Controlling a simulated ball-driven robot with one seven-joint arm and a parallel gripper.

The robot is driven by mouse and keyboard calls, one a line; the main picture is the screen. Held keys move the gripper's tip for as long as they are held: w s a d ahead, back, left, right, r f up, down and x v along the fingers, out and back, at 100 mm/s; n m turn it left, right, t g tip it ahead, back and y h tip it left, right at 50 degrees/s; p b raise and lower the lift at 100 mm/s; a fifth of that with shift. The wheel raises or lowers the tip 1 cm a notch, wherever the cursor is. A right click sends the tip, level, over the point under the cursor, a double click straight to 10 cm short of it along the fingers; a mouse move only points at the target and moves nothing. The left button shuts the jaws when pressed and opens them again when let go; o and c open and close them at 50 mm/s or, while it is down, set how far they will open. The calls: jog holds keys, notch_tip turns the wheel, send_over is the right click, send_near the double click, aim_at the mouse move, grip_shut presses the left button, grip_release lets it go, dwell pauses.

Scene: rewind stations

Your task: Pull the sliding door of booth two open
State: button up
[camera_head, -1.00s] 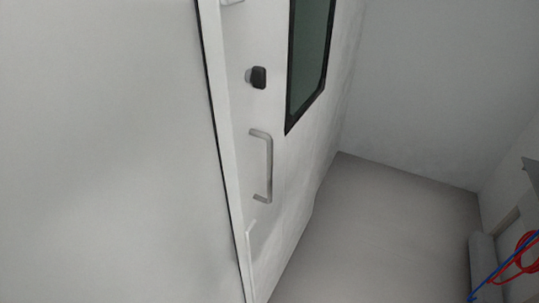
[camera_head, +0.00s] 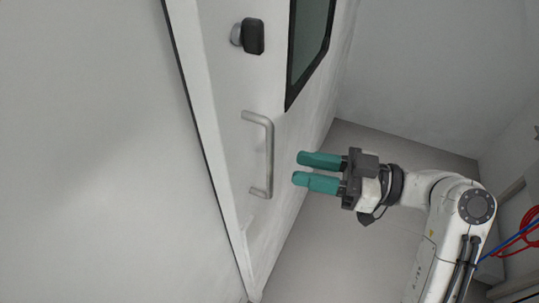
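The white sliding door (camera_head: 226,95) stands at the centre left, with a dark-framed window (camera_head: 312,45) at its upper right. A grey bar handle (camera_head: 269,155) is fixed upright on the door. A black knob or latch (camera_head: 252,37) sits above the handle. My gripper (camera_head: 306,171) has two teal fingers, open with a gap between them and nothing in it. The fingers point left toward the handle and are apart from it, just to its right in the picture. Whether the door is fully closed I cannot tell.
A plain pale wall panel (camera_head: 95,160) fills the left side. Grey floor (camera_head: 312,250) lies clear to the right of the door. Red and blue hoses (camera_head: 527,224) hang at the right edge by a wall. A plain wall (camera_head: 420,75) closes the back.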

jog(key=w+a+p, duration=0.1)
jog(key=a, duration=0.6)
grip_shut()
dwell(0.5)
